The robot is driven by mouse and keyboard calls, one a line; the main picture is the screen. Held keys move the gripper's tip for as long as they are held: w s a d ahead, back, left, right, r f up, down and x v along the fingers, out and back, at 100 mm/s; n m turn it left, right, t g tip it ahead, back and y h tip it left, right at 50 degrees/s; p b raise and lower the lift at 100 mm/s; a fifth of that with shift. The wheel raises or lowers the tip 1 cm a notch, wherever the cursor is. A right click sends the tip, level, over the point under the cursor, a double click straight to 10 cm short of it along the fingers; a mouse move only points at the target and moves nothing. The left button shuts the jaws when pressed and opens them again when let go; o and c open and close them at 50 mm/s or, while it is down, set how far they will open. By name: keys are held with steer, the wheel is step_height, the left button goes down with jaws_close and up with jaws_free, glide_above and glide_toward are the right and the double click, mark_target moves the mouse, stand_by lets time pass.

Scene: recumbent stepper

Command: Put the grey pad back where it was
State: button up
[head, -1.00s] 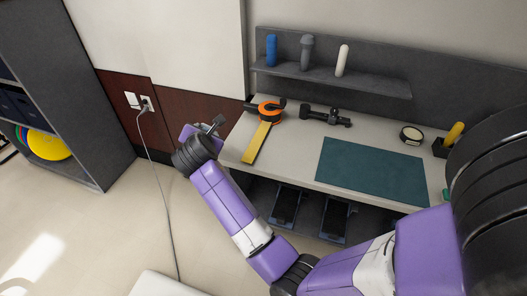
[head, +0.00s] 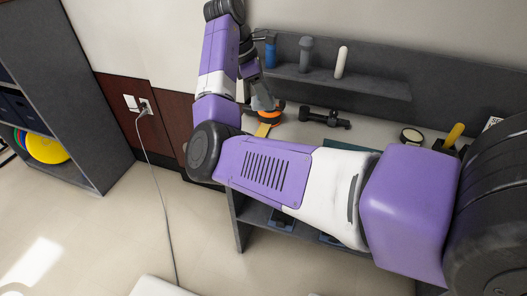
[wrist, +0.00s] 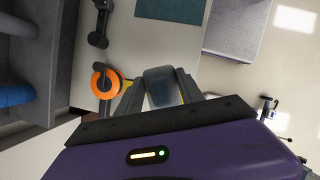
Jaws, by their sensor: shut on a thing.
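My gripper (wrist: 160,90) is shut on a smooth grey pad (wrist: 163,88), which sits between its two fingers in the wrist view. I cannot tell whether the pad touches anything there. The pad's place of origin is not evident in these views.
A wall shelf (head: 375,88) holds a blue bottle (head: 270,52), a grey bottle (head: 306,52) and a white bottle (head: 342,60). My arm hides much of the teal mat (head: 345,146). Floor at left is mostly clear.

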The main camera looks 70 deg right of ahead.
step_height(320, 180, down, 20)
steer(key=shift+r+b, duration=0.25)
steer(key=shift+b, duration=0.05)
steer(key=o, duration=1.2)
steer(key=b+v, duration=0.1)
steer(key=v, duration=1.1)
steer(key=shift+a, duration=0.1)
